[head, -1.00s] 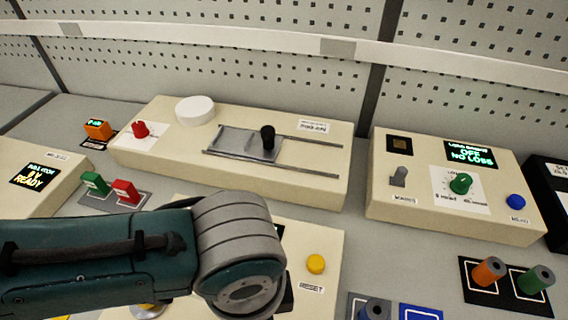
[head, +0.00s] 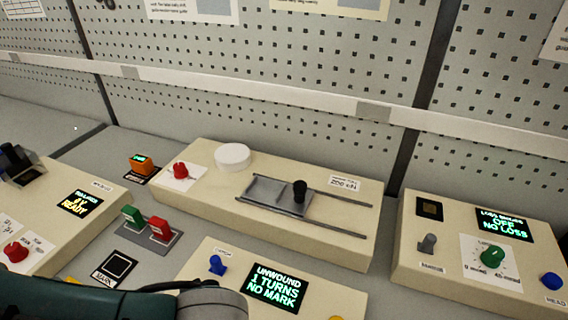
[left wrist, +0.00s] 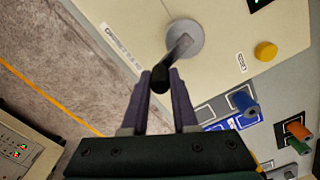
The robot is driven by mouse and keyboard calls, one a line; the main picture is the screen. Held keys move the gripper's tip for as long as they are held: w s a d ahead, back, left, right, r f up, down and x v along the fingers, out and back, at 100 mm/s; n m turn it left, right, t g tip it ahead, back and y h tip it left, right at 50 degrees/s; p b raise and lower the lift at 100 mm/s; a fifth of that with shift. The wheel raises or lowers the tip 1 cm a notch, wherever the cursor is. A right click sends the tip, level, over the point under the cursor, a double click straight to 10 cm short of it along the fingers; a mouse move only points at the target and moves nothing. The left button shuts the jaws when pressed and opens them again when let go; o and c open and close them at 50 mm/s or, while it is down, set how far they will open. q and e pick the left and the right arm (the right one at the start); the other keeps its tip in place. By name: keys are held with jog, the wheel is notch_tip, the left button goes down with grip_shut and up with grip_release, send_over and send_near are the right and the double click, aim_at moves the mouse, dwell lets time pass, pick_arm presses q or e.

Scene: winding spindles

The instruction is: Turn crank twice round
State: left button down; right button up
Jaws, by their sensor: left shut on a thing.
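The crank shows in the left wrist view as a grey round hub (left wrist: 186,34) with a short arm and a black handle (left wrist: 160,82). My left gripper (left wrist: 160,80) is shut on the black handle, one finger on each side. In the head view only my left arm shows at the bottom left; the crank and gripper are out of that frame. A screen (head: 275,288) on the winding box reads "UNWOUND 1 TURNS NO MARK". My right gripper is in neither view.
A blue knob (head: 217,265) sits left of the screen. Behind stands a box with a slider (head: 299,191) and white disc (head: 232,157). In the left wrist view, a yellow button (left wrist: 265,51) and blue spool (left wrist: 244,103) lie right of the crank.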

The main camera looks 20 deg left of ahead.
pick_arm(q)
jog(key=shift+s+a+m, duration=0.1)
jog(key=shift+a+m, duration=0.2)
jog(key=shift+m, duration=0.4)
jog(key=shift+a+m, duration=0.3)
jog(key=shift+m, duration=0.4)
jog(key=c, duration=0.7)
grip_release()
notch_tip(320, 180, up, 10)
jog(key=shift+a+f+p, duration=0.1)
jog(key=shift+p, duration=0.65)
